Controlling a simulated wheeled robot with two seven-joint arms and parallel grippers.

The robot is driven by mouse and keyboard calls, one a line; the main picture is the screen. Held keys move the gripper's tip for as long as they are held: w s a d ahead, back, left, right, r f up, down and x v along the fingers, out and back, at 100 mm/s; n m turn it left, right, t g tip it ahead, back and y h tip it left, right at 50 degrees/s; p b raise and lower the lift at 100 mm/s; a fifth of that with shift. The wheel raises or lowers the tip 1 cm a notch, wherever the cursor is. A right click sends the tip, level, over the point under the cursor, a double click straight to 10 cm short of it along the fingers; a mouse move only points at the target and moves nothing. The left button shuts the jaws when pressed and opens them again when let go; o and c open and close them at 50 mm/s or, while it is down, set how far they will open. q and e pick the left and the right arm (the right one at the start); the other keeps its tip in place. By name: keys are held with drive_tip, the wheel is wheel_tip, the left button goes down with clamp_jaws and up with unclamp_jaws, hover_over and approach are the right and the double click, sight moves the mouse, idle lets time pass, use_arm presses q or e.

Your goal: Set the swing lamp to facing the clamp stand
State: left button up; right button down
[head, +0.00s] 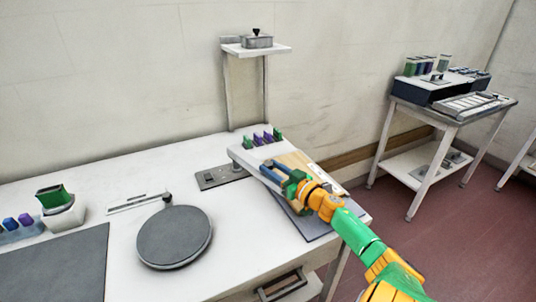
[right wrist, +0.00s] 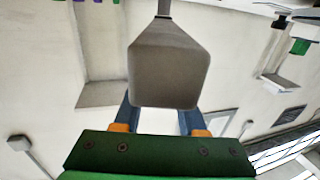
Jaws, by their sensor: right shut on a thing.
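The swing lamp appears to be the pale fixture (head: 250,167) over a dark base plate (head: 222,177) at the back of the bench. Its arm points toward the front right in the head view. My right gripper (head: 272,171) is shut on the lamp's outer end. In the right wrist view a grey block-shaped head (right wrist: 168,75) with a thin stem fills the space at my blue fingers (right wrist: 160,118). My left gripper is out of view.
A round dark disc (head: 174,238) lies in mid-bench, with a dark mat (head: 60,268) left of it. Small coloured blocks (head: 262,138) stand behind my gripper. A raised shelf (head: 256,49) is at the wall. A side table (head: 455,115) stands at right.

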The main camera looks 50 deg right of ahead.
drive_tip(key=c, duration=0.6)
unclamp_jaws()
drive_tip(key=shift+r, duration=0.2)
drive_tip(key=shift+o, duration=0.7)
drive_tip(key=shift+w, duration=0.15)
drive_tip(key=shift+f, duration=0.1)
drive_tip(key=shift+s+a+p, duration=0.2)
drive_tip(key=shift+s+p, duration=0.05)
drive_tip(key=shift+s, duration=1.55)
drive_tip(key=shift+s+a+p, duration=0.2)
drive_tip(key=shift+s, duration=1.55)
